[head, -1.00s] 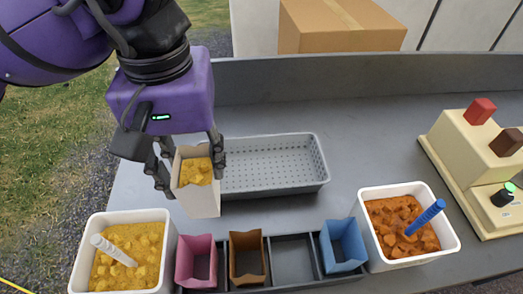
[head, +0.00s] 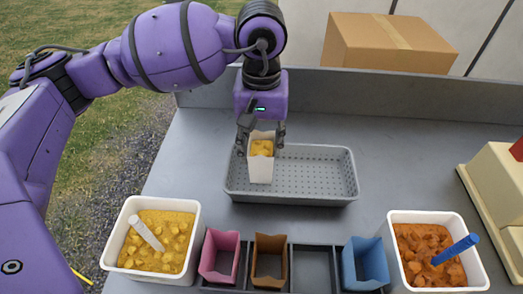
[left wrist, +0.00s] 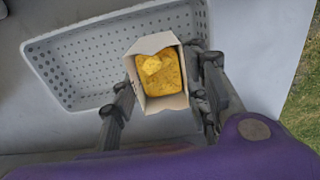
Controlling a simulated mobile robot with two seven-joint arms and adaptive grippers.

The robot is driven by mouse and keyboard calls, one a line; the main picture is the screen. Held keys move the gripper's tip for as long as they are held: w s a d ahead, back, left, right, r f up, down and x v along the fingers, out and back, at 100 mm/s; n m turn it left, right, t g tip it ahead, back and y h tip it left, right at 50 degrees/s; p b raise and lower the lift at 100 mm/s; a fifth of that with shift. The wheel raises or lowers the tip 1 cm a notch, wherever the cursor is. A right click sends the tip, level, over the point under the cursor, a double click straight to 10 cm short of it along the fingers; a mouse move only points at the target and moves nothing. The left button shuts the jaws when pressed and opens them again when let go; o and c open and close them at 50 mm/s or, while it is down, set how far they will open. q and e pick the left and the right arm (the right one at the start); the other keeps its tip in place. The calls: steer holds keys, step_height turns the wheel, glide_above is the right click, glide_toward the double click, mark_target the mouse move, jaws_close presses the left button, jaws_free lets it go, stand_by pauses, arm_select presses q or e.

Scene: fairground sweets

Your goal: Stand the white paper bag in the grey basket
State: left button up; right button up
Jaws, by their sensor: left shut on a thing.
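The white paper bag (head: 260,172) is upright and filled with yellow chunks, which also show from above in the left wrist view (left wrist: 158,72). My left gripper (head: 261,146) is shut on the bag, with one finger on each side. In the head view the bag is within the outline of the grey basket (head: 300,198), at its left end. I cannot tell whether its bottom touches the basket floor. The basket is perforated and otherwise empty. In the left wrist view the basket (left wrist: 60,100) lies behind the bag. My right gripper is not in view.
In front stand a tub of yellow chunks (head: 191,271), a dark rack (head: 315,284) with pink (head: 220,262), brown (head: 270,263) and blue (head: 364,266) bags, and a tub of orange chunks (head: 468,284). A cream machine (head: 500,190) stands at right. The counter right of the basket is clear.

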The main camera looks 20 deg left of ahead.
mark_target(262, 153)
arm_select(q)
steer(key=shift+f, duration=1.85)
steer(key=o, duration=0.9)
steer(key=shift+r, duration=0.1)
step_height(262, 153, up, 12)
steer(key=shift+r, duration=0.2)
